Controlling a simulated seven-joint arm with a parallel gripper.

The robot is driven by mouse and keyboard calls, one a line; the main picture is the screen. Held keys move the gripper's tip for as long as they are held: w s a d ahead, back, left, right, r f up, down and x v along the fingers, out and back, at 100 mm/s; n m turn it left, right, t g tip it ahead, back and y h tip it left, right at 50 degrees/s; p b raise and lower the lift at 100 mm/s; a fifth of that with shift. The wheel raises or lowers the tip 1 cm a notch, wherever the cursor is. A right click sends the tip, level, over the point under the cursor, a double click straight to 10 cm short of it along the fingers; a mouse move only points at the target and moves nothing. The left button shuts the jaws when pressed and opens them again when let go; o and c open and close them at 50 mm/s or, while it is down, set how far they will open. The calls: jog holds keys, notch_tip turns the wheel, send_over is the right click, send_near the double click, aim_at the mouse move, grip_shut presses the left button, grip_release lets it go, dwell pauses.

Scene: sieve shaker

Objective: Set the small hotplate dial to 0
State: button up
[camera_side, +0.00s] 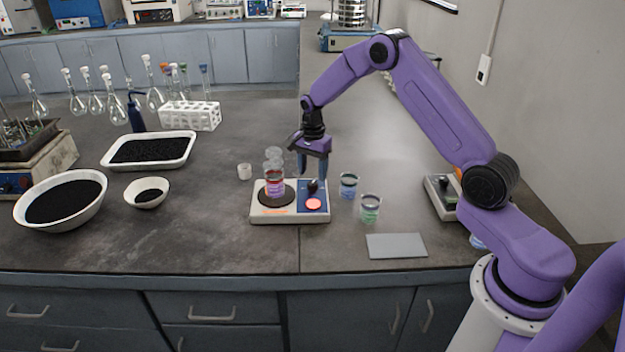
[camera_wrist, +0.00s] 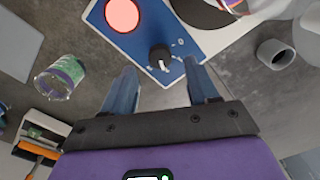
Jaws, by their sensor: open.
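The small hotplate (camera_side: 290,215) stands on the bench, with a round dark plate at left and a blue control panel at right. A beaker with red contents (camera_side: 275,184) stands on the round plate. The black dial (camera_side: 312,186) is on the blue panel, behind a glowing red disc (camera_side: 314,204). In the wrist view the dial (camera_wrist: 160,56) shows a white pointer mark and small white markings around it; I cannot read its setting. My gripper (camera_side: 313,172) is open above the dial. In the wrist view its two fingers (camera_wrist: 160,82) lie just short of the dial, apart from it.
Beakers with blue (camera_side: 348,186) and green (camera_side: 370,208) contents stand right of the hotplate. A grey flat plate (camera_side: 397,246) lies at front right. A white tray (camera_side: 150,150) and bowls of black grains are farther left.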

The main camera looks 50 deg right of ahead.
aim_at(312, 183)
jog(key=shift+f, duration=1.95)
jog(key=shift+c, duration=0.2)
jog(key=c, duration=1)
